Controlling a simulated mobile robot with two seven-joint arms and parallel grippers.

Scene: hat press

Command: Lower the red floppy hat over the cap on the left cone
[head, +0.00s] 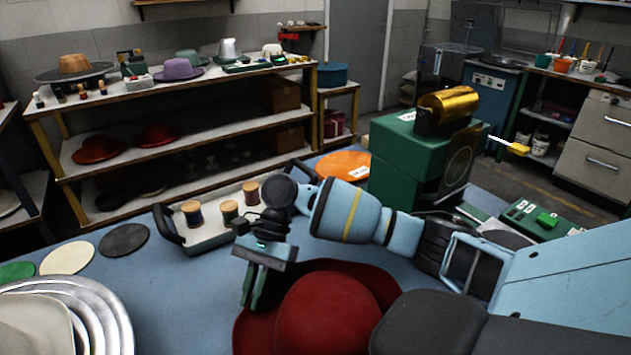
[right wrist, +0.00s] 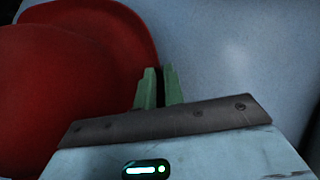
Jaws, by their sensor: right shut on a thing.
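The red floppy hat (head: 335,310) is at the bottom middle of the head view, crown up, its lower part cut off by the frame edge. My right gripper (head: 255,302) points down at the hat's left brim, its green fingers shut on it. In the right wrist view the fingers (right wrist: 160,88) are close together at the brim's edge, and the red hat (right wrist: 60,100) fills the left side. I cannot tell whether the hat rests on the table or hangs above it. My left gripper is not in view. I make out no cone or cap on a cone.
A tray (head: 205,240) with thread spools stands behind the gripper. Silver stacked dishes (head: 112,318) with a pale piece fill the lower left. Flat discs (head: 124,240) lie near the left edge. A green machine (head: 400,165) stands at the back right. Blue table (head: 180,290) is clear left of the hat.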

